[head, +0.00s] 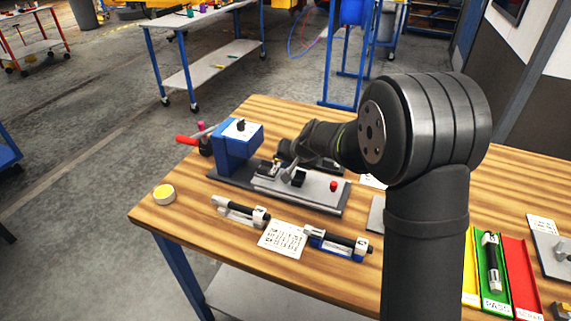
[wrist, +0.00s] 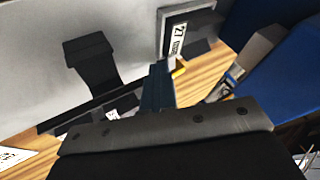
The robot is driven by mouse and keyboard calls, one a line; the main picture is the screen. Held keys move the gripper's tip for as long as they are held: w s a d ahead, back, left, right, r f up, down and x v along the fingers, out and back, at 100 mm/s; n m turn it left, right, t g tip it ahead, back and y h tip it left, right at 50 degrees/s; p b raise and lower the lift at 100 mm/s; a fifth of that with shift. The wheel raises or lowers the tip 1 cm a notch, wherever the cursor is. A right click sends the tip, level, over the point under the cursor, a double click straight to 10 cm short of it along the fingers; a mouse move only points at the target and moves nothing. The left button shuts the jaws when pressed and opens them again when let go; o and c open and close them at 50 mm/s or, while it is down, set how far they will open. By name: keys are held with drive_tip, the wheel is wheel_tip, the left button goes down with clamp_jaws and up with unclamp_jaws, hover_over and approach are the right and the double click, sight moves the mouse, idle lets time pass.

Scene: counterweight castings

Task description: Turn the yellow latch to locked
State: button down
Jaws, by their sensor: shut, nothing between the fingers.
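The yellow latch (wrist: 180,69) shows only as a small yellow piece in the wrist view, just right of my fingertips and below a framed label. Its position, locked or not, cannot be told. My gripper (wrist: 158,72) is shut and empty, its dark fingers pointing up the picture, close beside the latch. I cannot tell whether they touch. In the head view my gripper (head: 284,160) is low over the grey fixture (head: 320,195), right of the blue block (head: 238,148). The arm hides part of the fixture there, and the latch is not clear.
A red-handled lever (head: 188,140) sticks out left of the blue block. Yellow, green and red trays (head: 515,275) stand at right. The table's front left is mostly clear.

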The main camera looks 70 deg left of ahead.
drive_tip(key=shift+w+a, duration=0.3)
drive_tip(key=shift+w, duration=0.25)
drive_tip(key=shift+w+d, duration=0.1)
drive_tip(key=shift+w, duration=0.1)
drive_tip(key=w, duration=0.1)
drive_tip(key=w+d, duration=0.1)
drive_tip(key=w+r, duration=0.1)
drive_tip(key=shift+w+d, duration=0.25)
drive_tip(key=shift+w, duration=0.1)
drive_tip(key=w+d+r+n+g+h, duration=0.2)
drive_tip(key=w+d+r+n+g, duration=0.1)
drive_tip(key=w+r+n+g, duration=0.25)
drive_tip(key=shift+n+t, duration=0.35)
drive_tip(key=shift+t, duration=0.6)
drive_tip(key=x, duration=0.2)
drive_tip(key=s+x, duration=0.1)
drive_tip(key=x, duration=0.5)
drive_tip(key=shift+s+r, duration=0.1)
drive_tip(key=shift+s, duration=0.15)
drive_tip(key=s, duration=0.3)
drive_tip(key=shift+s+a, duration=0.15)
drive_tip(key=shift+a, duration=0.25)
drive_tip(key=shift+s, duration=0.5)
